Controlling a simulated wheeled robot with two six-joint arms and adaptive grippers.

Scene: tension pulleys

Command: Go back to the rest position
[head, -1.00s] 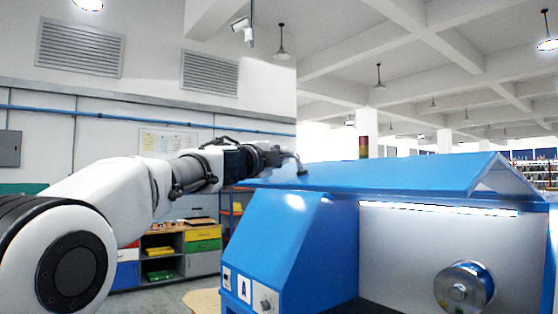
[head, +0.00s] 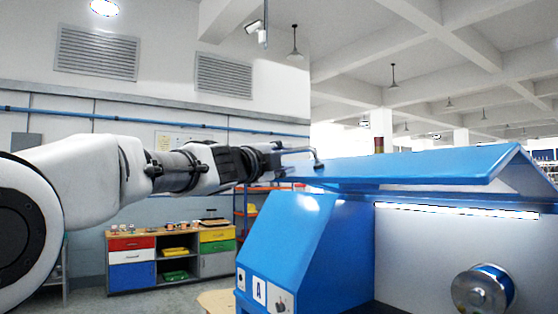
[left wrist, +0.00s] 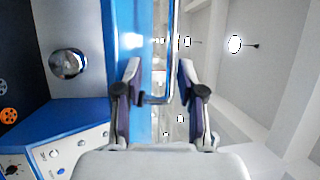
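My left arm reaches in from the left in the head view, with the left gripper (head: 308,158) at its far end, in front of or above the left end of the blue machine roof (head: 420,167); the exact gap cannot be told. In the left wrist view the left gripper (left wrist: 160,75) has its two fingers apart, with nothing held between them. The roof's blue edge (left wrist: 133,30) shows behind the fingers. My right gripper is in neither view.
The blue machine has a sloped control panel (head: 285,245) and a silver pulley (head: 483,290) on its pale back wall; the pulley also shows in the left wrist view (left wrist: 68,63). A drawer cabinet (head: 131,256) stands behind at the left.

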